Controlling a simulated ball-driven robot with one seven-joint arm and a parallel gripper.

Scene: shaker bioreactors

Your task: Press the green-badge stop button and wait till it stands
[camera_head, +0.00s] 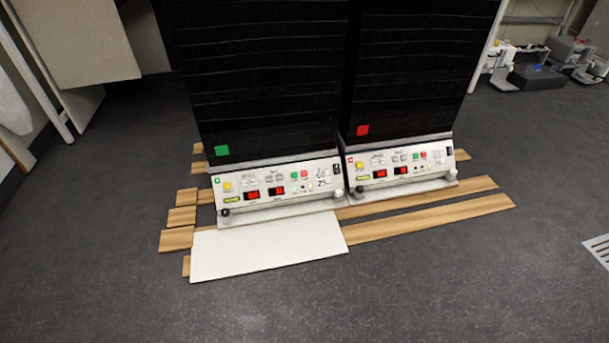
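Two tall black shaker units stand side by side on the floor. The right shaker (420,75) carries a red badge (362,130). Below the green badge is a pale control panel (278,189) with red lit displays (276,191), a yellow button (227,186), and small green (294,175) and red (304,175) buttons side by side. The right panel (400,165) has a similar layout. Panel lettering is too small to read. My gripper is not in view.
A white board (265,248) lies on the floor before the left shaker. Wooden slats (430,217) lie under and around both units. Dark floor (400,290) is open in front. A floor grate (600,250) is at the right edge; equipment (540,75) stands back right.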

